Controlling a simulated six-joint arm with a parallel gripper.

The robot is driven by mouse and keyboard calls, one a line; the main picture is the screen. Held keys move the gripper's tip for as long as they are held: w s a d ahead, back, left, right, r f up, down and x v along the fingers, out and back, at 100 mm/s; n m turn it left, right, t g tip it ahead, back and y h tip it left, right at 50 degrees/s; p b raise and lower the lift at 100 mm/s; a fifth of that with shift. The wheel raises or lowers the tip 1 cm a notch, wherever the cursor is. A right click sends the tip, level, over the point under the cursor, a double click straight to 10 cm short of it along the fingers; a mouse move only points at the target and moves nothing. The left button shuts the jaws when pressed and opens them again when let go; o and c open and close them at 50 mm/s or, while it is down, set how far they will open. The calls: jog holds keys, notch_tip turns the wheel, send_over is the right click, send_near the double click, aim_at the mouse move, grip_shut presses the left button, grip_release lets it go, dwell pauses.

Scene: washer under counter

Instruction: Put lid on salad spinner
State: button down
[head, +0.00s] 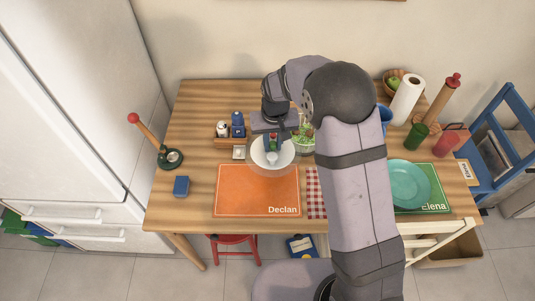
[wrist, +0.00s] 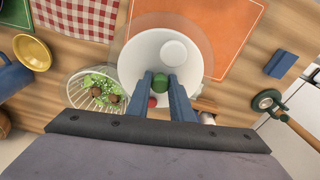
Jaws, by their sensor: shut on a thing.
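The salad spinner lid (head: 271,160) is a white round disc with a clear rim, a pale round knob and a green grip at its middle. My gripper (head: 273,141) is shut on the lid's green grip; in the wrist view the fingers (wrist: 160,80) close on it. The lid (wrist: 140,50) appears held above the table, overlapping the back edge of the orange placemat. The salad spinner (wrist: 78,92), an open ribbed basket with leafy greens and brown pieces, stands beside the lid. In the head view the spinner (head: 303,148) is partly hidden behind my arm.
A condiment rack (head: 232,143) stands left of the lid. The orange placemat (head: 240,190) lies in front, with a blue block (head: 181,186) to its left. A teal plate (head: 408,184) lies right of my arm.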

jog(key=shift+m, duration=0.6)
jog(key=w+d, duration=0.1)
jog(key=w, duration=0.1)
jog(key=w+d+r+p, duration=0.1)
jog(key=w+d, duration=0.1)
jog(key=w+d+p, duration=0.1)
jog(key=w, duration=0.2)
jog(key=shift+d+r, duration=0.3)
jog(key=shift+r, duration=0.1)
jog(key=w+d+m+p, duration=0.1)
jog(key=w+d+p, duration=0.2)
jog(key=w+d, duration=0.3)
jog(key=shift+d+r, duration=0.45)
jog(key=shift+d, duration=0.2)
jog(key=shift+f, duration=0.1)
jog(key=shift+f+b, duration=0.7)
jog(key=shift+f, duration=0.45)
jog(key=shift+f+b, duration=0.9)
jog(key=shift+f, duration=0.05)
dwell(0.8)
jog(key=c, duration=0.7)
grip_release()
jog(key=shift+s, duration=0.1)
